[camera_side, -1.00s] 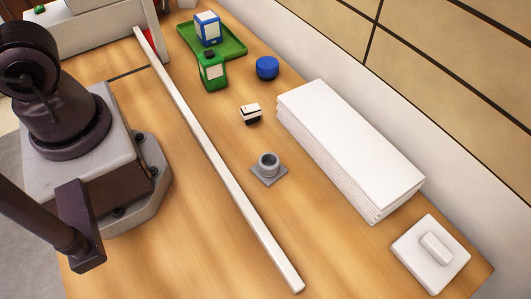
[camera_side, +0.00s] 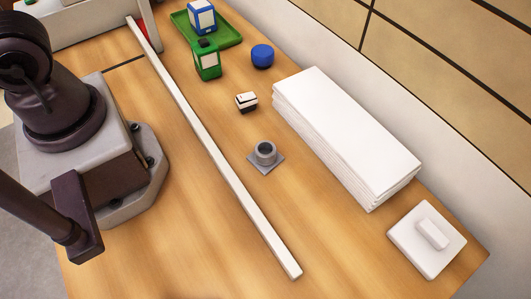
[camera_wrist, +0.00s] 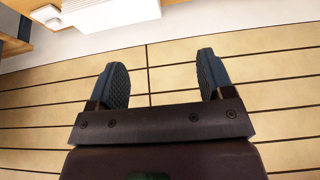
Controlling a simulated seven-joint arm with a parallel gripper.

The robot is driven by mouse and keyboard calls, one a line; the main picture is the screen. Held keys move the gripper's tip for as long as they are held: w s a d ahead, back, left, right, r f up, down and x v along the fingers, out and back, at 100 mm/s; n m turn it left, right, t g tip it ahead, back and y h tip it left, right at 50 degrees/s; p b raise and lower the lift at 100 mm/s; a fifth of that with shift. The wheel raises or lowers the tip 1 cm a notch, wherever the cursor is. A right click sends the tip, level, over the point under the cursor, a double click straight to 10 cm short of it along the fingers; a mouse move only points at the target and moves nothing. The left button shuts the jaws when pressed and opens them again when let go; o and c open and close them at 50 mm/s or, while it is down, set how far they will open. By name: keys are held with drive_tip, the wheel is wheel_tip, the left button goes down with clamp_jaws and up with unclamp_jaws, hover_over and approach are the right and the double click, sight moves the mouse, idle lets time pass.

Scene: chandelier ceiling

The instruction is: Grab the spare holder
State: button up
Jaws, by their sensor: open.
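A small grey holder (camera_side: 265,152), a round cup on a square base plate, stands upright on the wooden table in the side view. It sits between the long white strip and the white stack. It does not show in the wrist view. My gripper (camera_wrist: 162,75) is open and empty in the wrist view, its two dark ridged pads wide apart and facing the panelled wall. The gripper is outside the side view, so its distance from the holder cannot be told.
A long white strip (camera_side: 215,148) crosses the table. A white stack (camera_side: 350,135) and a white block with a raised bar (camera_side: 427,240) lie right. A black-and-white item (camera_side: 246,102), green carton (camera_side: 207,62), blue cylinder (camera_side: 262,56) and green tray (camera_side: 232,38) with a blue-white carton (camera_side: 202,17) stand behind.

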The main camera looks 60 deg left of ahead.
drive_tip(key=w+d+f+m+g, duration=0.3)
drive_tip(key=d+f+m+g, duration=0.2)
drive_tip(key=d+f, duration=0.3)
drive_tip(key=m+t+y, duration=0.2)
drive_tip(key=m+y, duration=0.9)
drive_tip(key=m, duration=0.4)
approach(266, 155)
drive_tip(key=s, duration=0.1)
drive_tip(key=s+a, duration=0.1)
drive_tip(key=s, duration=0.3)
drive_tip(key=shift+s+a+f, duration=0.1)
drive_tip(key=shift+a+f, duration=0.15)
drive_tip(key=shift+f, duration=0.05)
drive_tip(key=f+m+t, duration=0.1)
drive_tip(key=w+d+f+m+t, duration=0.1)
drive_tip(key=shift+d+f+y, duration=0.2)
drive_tip(key=shift+f+y, duration=0.05)
drive_tip(key=shift+y, duration=0.15)
drive_tip(key=shift+w+d+r+m+t, duration=0.2)
drive_tip(key=shift+w+r+t, duration=0.15)
drive_tip(key=shift+w, duration=0.2)
drive_tip(key=shift+w+d+r+m+t, duration=0.2)
drive_tip(key=shift+w+r+t, duration=0.05)
drive_tip(key=shift+w+r, duration=0.25)
drive_tip(key=x, duration=0.6)
drive_tip(key=shift+w+a, duration=0.1)
drive_tip(key=shift+a, duration=0.3)
drive_tip(key=shift+x, duration=3.05)
drive_tip(key=c, duration=1)
